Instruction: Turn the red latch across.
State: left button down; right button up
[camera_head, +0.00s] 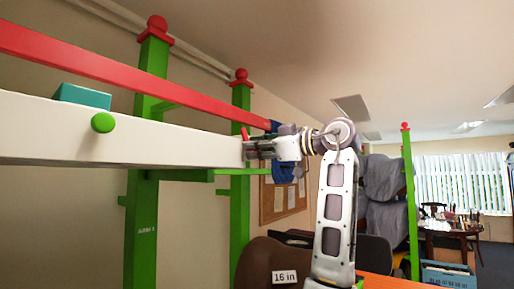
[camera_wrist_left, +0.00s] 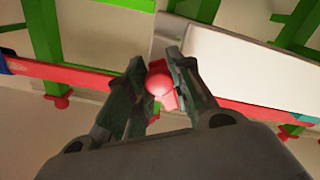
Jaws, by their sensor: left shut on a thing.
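The red latch (camera_wrist_left: 159,84) sits between the two fingertips of my left gripper (camera_wrist_left: 156,72) in the left wrist view. Its round knob and a flat part behind it show there. In the head view only a small red piece of the latch (camera_head: 245,133) shows above my left gripper (camera_head: 248,149), at the right end of the white beam (camera_head: 190,147). The fingers are shut on the latch and hide the rest of it. My right gripper is in neither view.
A red rail (camera_head: 130,77) runs above the beam, and green posts (camera_head: 240,210) with red caps stand behind it. A green knob (camera_head: 103,122) sticks out of the beam's face. A brown saddle (camera_head: 255,262) with a "16 in" tag lies below my arm.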

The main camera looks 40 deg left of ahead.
pick_arm(q)
jog(key=n, duration=1.1)
jog(key=shift+f+n+b, duration=0.15)
jog(key=shift+n+b, duration=0.15)
jog(key=shift+n, duration=0.1)
dwell(0.4)
jog(key=c, duration=1.2)
grip_release()
jog(key=shift+c, duration=0.2)
jog(key=shift+d, duration=0.1)
jog(key=w+d, duration=0.1)
jog(key=d, duration=1)
jog(key=shift+d, duration=0.4)
jog(key=shift+w, duration=0.15)
